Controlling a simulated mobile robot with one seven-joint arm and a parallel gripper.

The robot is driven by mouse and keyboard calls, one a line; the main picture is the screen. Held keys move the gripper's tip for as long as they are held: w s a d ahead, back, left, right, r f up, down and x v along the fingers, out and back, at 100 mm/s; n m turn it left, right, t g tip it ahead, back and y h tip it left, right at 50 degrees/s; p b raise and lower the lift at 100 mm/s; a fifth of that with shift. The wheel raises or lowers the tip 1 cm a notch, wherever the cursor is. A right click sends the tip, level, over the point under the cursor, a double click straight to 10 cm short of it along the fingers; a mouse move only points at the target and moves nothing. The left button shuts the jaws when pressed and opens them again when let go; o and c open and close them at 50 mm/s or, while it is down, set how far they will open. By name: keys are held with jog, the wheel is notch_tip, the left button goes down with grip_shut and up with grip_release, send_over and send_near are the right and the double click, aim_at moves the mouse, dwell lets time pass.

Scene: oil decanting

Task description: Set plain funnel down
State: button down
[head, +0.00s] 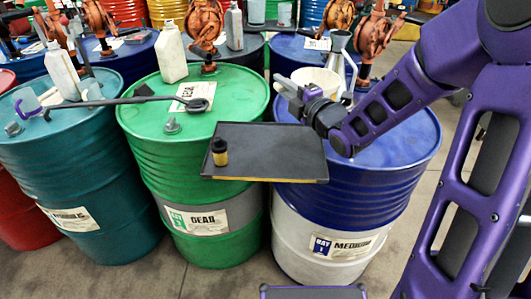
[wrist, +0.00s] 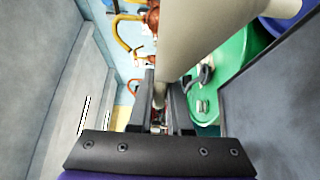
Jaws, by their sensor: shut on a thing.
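My gripper (head: 283,84) is over the back left part of the blue drum's top (head: 385,135), right of the green drum. In the wrist view, its jaws (wrist: 160,115) are shut on the narrow end of a plain beige-grey funnel (wrist: 195,40). The funnel widens toward the upper right and leaves the frame there, so its mouth is out of that view. In the head view, a pale rounded shape (head: 318,78) shows just behind my gripper, partly covered by it. I cannot tell whether it is the held funnel. Contact with the drum top cannot be seen.
A dark tray (head: 265,150) bridges the green and blue drums, with a small black-and-yellow container (head: 219,152) on it. A grey funnel-shaped item (head: 340,42) stands behind my gripper. The green drum (head: 240,95) carries a white bottle (head: 171,52) and a dark long-handled tool (head: 150,99).

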jog(key=s+a+n+g+y+b, duration=0.1)
jog(key=s+a+n+g+y, duration=0.3)
jog(key=s+a, duration=0.15)
jog(key=shift+y, duration=0.4)
jog(key=shift+s+a+f+b, duration=0.15)
jog(key=shift+f+b, duration=0.4)
jog(key=shift+f, duration=1.85)
jog(key=shift+s+d+f+b, duration=0.15)
jog(key=shift+f+b, duration=0.4)
jog(key=shift+f, duration=1.85)
jog(key=shift+a+f, duration=0.1)
jog(key=shift+f+b, duration=0.15)
jog(key=shift+b, duration=0.15)
jog(key=c, duration=0.8)
grip_release()
jog(key=shift+c, duration=0.2)
